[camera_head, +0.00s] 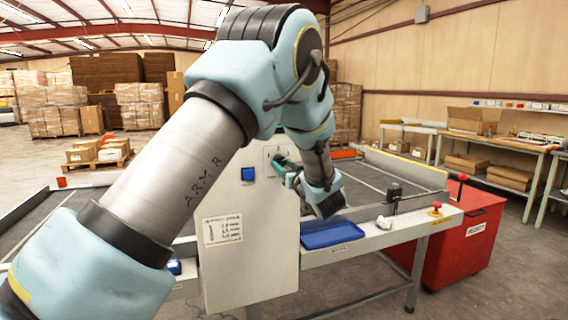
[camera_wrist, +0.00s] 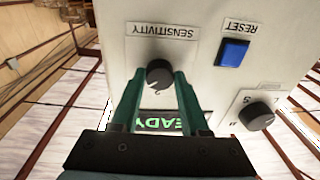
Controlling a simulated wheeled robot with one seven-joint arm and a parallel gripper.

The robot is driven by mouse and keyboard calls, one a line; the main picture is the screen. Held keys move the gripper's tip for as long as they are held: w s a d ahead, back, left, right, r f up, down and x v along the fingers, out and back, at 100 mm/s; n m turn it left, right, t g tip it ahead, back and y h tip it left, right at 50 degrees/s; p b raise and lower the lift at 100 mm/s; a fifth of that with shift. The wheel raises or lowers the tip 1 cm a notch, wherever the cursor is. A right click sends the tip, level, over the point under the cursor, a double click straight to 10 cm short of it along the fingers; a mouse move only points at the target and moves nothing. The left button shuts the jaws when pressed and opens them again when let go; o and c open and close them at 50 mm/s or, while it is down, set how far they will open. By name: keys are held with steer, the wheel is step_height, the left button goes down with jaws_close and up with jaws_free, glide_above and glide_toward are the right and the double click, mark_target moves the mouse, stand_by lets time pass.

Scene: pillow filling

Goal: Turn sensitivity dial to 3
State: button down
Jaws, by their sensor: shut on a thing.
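The sensitivity dial (camera_wrist: 159,74) is a black round knob on a light grey panel, under the upside-down label SENSITIVITY in the wrist view. My gripper (camera_wrist: 160,82) has its two green fingers on either side of the dial and is shut on it. The fingers hide part of the scale, so I cannot read the dial's setting. In the head view my gripper (camera_head: 280,163) reaches the face of the grey cabinet (camera_head: 250,268), and the dial is too small to make out there.
A blue RESET button (camera_wrist: 232,52) and a second black knob (camera_wrist: 256,116) sit close by on the panel. A green READY display (camera_wrist: 165,124) is partly behind the fingers. A blue tray (camera_head: 332,232) lies on the conveyor's edge, and a red reject bin (camera_head: 468,240) stands at right.

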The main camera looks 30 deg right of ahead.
steer(key=shift+f+m, duration=0.15)
steer(key=shift+m, duration=0.35)
steer(key=shift+c, duration=2)
jaws_free()
steer(key=shift+s, duration=0.1)
steer(key=s+b, duration=0.2)
steer(key=s, duration=0.8)
steer(key=shift+s+a+f+b, duration=0.3)
steer(key=shift+a+f, duration=0.1)
steer(key=shift+a, duration=0.05)
steer(key=shift+w, duration=0.1)
